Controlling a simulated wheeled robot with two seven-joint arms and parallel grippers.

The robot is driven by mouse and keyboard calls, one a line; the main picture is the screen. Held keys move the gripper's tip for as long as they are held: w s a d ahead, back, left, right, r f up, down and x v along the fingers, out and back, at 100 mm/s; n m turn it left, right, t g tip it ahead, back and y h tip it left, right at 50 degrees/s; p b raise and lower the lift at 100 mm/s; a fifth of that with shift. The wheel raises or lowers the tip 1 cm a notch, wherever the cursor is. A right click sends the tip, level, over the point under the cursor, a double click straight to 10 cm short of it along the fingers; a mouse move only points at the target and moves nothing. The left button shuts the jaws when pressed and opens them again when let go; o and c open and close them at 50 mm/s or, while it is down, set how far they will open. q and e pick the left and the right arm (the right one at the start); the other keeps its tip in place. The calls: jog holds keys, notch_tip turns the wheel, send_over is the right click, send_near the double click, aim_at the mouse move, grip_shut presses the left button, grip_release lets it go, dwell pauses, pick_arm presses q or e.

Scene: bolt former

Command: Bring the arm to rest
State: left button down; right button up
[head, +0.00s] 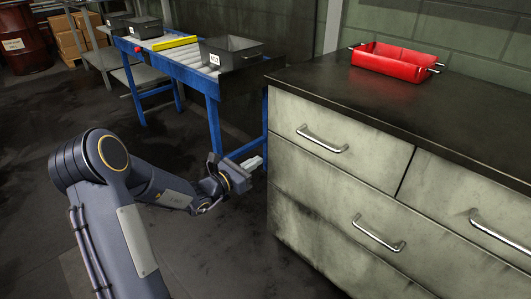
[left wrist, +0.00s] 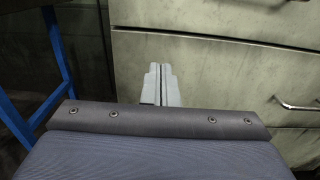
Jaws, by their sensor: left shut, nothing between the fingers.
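My left gripper (head: 252,163) is at the end of my left arm, in front of the left edge of the drawer cabinet (head: 330,221) and below its top. In the left wrist view the two pale fingers of the gripper (left wrist: 161,72) lie together with nothing between them. The cabinet's drawer fronts (left wrist: 220,70) stand beyond the fingers in that view. I cannot tell whether the fingertips touch the cabinet. My right gripper is not in view.
A red tray (head: 393,62) with metal handles sits on the dark cabinet top. Drawer handles (head: 322,139) stick out. Shelves with boxes and a red barrel (head: 22,38) stand far left.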

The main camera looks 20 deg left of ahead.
pick_arm(q)
jog(key=s+d+r+m+g+h, duration=0.3)
jog(key=s+d+r+m+g, duration=0.15)
jog(key=s+d+m, duration=0.4)
jog(key=s+d+r+m+g+h, duration=0.2)
jog(key=s+d+r+m+g, duration=0.25)
jog(key=s+d+m, duration=0.4)
jog(key=s+a+f+m+g+y, duration=0.1)
jog(key=s+a+f+m+y, duration=0.2)
jog(key=s+m, duration=0.45)
jog(key=s+a+f+m+g+y, duration=0.15)
jog(key=s+m+y, duration=0.3)
jog(key=s, duration=0.55)
notch_tip(320, 180, up, 31)
jog(key=m+p, duration=0.1)
jog(key=p, duration=3.1)
jog(key=shift+a+r+p, duration=0.2)
jog(key=shift+a+p, duration=0.1)
jog(key=shift+a, duration=0.15)
